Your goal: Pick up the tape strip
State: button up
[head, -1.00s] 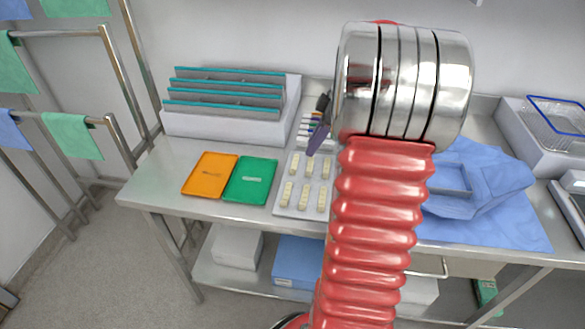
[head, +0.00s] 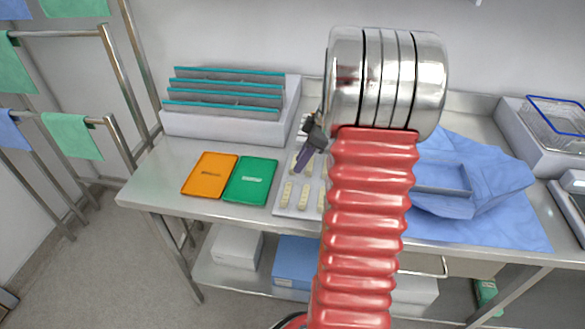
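No tape strip can be told for certain. A small grey strip-like mark (head: 211,174) shows on the orange tray (head: 203,187), and a pale one (head: 252,178) on the green tray (head: 243,194). A white tray (head: 281,211) holds several cream segmented pieces (head: 287,195) in rows. My gripper (head: 299,167), dark with a purple finger part, is over the back left of this white tray, right of the green tray. It hides some pieces. Its height and whether its fingers are apart cannot be made out. My red arm hides the right part of the white tray.
A grey rack with teal-edged dividers (head: 225,120) stands at the back left. A blue cloth (head: 500,215) with a recessed tray covers the bench right of my arm. A wire basket (head: 560,120) is at the far right. The steel bench (head: 160,180) is bare at the left.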

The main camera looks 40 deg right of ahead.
aim_at(297, 175)
jog(key=shift+x, duration=1.55)
jog(key=shift+r, duration=0.1)
jog(key=shift+c, duration=0.3)
grip_shut()
